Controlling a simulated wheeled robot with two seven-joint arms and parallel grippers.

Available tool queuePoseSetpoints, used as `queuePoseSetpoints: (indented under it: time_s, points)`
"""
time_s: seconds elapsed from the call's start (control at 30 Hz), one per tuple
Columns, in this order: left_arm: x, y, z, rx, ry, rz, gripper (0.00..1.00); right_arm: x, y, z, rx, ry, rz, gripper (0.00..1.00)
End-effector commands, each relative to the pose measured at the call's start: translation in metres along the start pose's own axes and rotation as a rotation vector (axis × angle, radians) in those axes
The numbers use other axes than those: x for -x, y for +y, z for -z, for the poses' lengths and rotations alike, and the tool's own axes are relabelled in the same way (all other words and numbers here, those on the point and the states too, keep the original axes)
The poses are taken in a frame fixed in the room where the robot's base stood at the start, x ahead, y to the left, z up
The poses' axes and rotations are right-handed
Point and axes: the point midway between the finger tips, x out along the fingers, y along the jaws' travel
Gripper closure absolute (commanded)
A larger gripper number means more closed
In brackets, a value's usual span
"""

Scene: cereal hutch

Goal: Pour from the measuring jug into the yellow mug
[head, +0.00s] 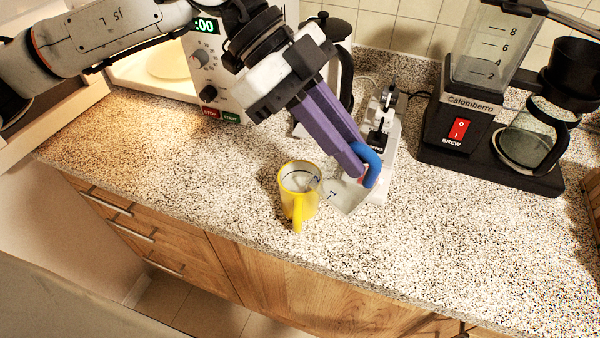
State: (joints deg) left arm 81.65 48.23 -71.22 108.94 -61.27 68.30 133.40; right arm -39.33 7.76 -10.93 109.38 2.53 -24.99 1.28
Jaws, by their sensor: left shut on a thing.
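The yellow mug (299,207) stands upright on the speckled counter, its handle toward the front edge. Its inside looks pale; I cannot tell whether it holds anything. The clear measuring jug (345,197) with blue markings is tilted to the left, its lip over the right side of the mug's rim. My left gripper (362,170), with purple fingers, is shut on the jug's blue handle (371,163), to the right of the mug. No stream of contents is clear to see. My right gripper is not in view.
A coffee maker (462,140) with a glass carafe (535,135) stands at the back right. A small white appliance (392,125) stands just behind the jug. A microwave (203,75) with its door open is at the back left. The counter's front right is clear.

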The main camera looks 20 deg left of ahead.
Motion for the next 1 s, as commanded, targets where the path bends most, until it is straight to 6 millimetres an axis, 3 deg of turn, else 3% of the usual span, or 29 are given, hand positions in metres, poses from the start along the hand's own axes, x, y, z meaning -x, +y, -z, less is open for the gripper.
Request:
queuePoseSetpoints:
  time_s: [1.0]
  points:
    - [0.02,-0.003,-0.011,0.018,0.132,-0.009,1.0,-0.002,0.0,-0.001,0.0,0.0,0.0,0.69]
